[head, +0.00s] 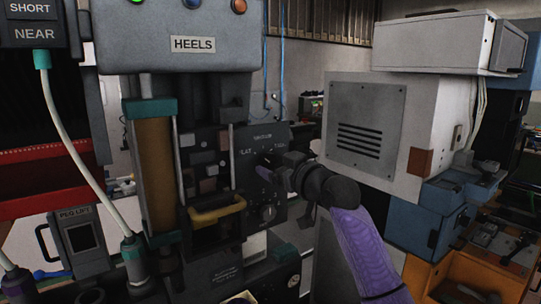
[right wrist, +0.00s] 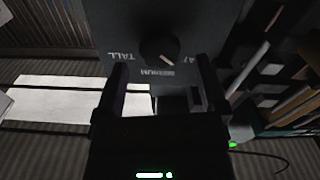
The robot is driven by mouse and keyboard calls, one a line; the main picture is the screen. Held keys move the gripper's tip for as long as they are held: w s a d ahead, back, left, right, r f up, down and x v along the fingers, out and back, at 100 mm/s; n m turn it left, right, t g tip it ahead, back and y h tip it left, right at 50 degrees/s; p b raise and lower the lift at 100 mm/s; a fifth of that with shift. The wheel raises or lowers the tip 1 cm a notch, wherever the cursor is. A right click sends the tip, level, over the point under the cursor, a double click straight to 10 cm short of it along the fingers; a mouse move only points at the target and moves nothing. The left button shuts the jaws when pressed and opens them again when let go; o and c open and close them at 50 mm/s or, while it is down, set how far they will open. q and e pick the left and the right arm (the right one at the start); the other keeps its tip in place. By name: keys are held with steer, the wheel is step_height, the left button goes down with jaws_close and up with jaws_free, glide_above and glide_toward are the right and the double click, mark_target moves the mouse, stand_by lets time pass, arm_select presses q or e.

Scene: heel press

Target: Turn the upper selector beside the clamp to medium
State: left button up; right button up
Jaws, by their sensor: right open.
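The upper selector (right wrist: 159,50) is a dark round knob on a grey panel (right wrist: 112,28). In the right wrist view the panel shows upside down, with TALL at left, MEDIUM below the knob and a partly hidden FLAT at right. The knob's pale pointer line slants down and right, between MEDIUM and FLAT. My right gripper (right wrist: 162,63) is open, a finger on either side of the knob with gaps visible. In the head view my right gripper (head: 266,166) is at the panel and hides the knob. My left gripper is not in view.
A lower selector (head: 267,212) sits beneath the upper one. Left of the panel are the clamp's yellow handle (head: 218,211) and the HEELS press head (head: 190,44). A grey vented cabinet (head: 370,125) stands right of my arm.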

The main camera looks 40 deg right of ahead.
mark_target(267, 161)
steer(key=shift+w+d, duration=0.15)
steer(key=shift+w, duration=1.3)
steer(key=shift+c, duration=0.2)
jaws_close()
